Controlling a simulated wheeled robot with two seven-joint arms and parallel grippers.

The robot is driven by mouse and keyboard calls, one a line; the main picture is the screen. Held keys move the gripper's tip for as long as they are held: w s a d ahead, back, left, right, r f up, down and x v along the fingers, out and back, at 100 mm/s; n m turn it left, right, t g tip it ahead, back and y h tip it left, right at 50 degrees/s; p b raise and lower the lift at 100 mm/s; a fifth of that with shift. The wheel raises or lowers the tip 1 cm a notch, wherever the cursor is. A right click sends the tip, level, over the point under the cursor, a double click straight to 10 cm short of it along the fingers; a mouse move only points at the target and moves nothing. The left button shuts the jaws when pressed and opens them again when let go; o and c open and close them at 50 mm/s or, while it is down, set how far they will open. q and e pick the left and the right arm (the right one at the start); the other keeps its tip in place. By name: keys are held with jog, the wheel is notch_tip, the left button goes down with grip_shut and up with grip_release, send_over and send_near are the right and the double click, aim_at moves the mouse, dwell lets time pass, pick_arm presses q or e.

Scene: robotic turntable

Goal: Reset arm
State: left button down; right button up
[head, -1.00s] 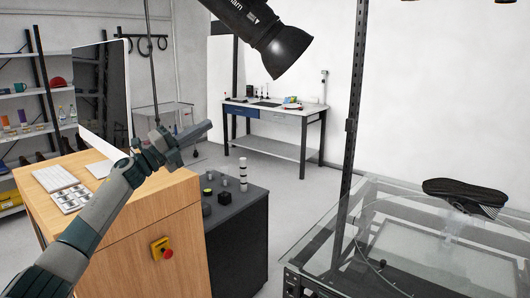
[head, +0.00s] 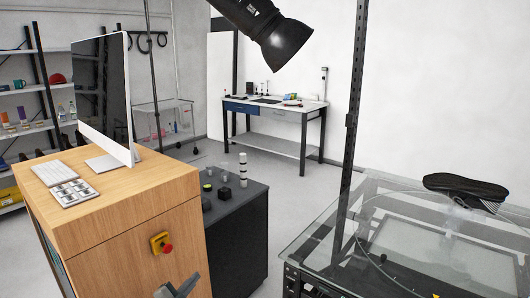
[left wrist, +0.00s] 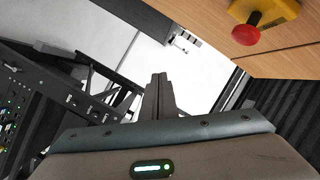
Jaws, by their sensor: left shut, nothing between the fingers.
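My left gripper (head: 180,286) shows only in part at the bottom edge of the head view, in front of the wooden cabinet's front face. In the left wrist view its fingers (left wrist: 160,82) are together, with nothing between them. The rest of my left arm is out of the head view. My right gripper is in neither view.
A wooden cabinet (head: 120,239) carries a monitor (head: 103,90), a keyboard (head: 54,172) and a red emergency stop button (head: 167,248). A dark box (head: 240,230) stands beside it.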

pick_arm(q)
jog(key=s+a+f+n+g+y, duration=0.1)
jog(key=s+f+n+g+y, duration=0.2)
jog(key=s+f, duration=1.4)
jog(key=s+a+f+n+g+y, duration=0.1)
jog(key=s+f+n+g, duration=0.3)
jog(key=s+f, duration=1.3)
jog(key=s+f+n+g, duration=0.1)
jog(key=s+f, duration=0.4)
jog(key=s, duration=0.9)
jog(key=s+d+f+n+g+b, duration=0.1)
jog(key=s+f+g, duration=0.3)
jog(key=s, duration=1.1)
jog(key=s+f+n+g+y, duration=0.1)
jog(key=s+f+n+g, duration=0.1)
jog(key=s+f, duration=0.6)
jog(key=s+g, duration=0.1)
jog(key=s, duration=0.5)
jog(key=shift+s+d+b, duration=0.35)
jog(key=shift+s+b, duration=0.05)
